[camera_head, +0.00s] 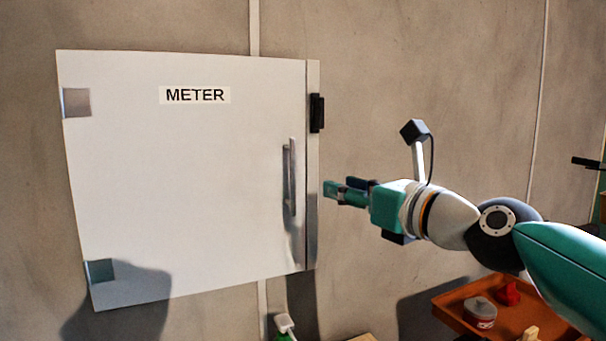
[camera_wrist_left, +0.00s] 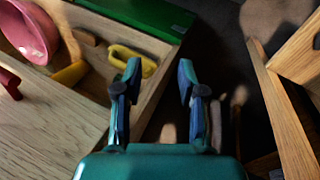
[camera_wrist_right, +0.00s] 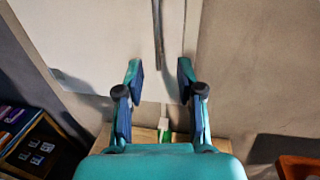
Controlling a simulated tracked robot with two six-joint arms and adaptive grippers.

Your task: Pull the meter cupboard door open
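The white meter cupboard door (camera_head: 180,190), labelled METER, is on the wall in the head view and looks shut. Its upright bar handle (camera_head: 291,178) is near the door's right edge. The handle (camera_wrist_right: 158,35) also shows in the right wrist view, ahead of and between the fingers. My right gripper (camera_head: 335,192) is just right of the cupboard, pointing left at the handle and apart from it. In its wrist view the right gripper (camera_wrist_right: 160,80) is open and empty. My left gripper (camera_wrist_left: 160,80) is open and empty, seen only in its own wrist view, above a wooden tray.
A black latch (camera_head: 317,112) sits on the cupboard's right side. An orange tray (camera_head: 450,305) with a tub (camera_head: 480,313) stands low at the right. A spray bottle (camera_head: 284,326) is below the cupboard. A yellow-handled item (camera_wrist_left: 133,58) lies by the left gripper.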

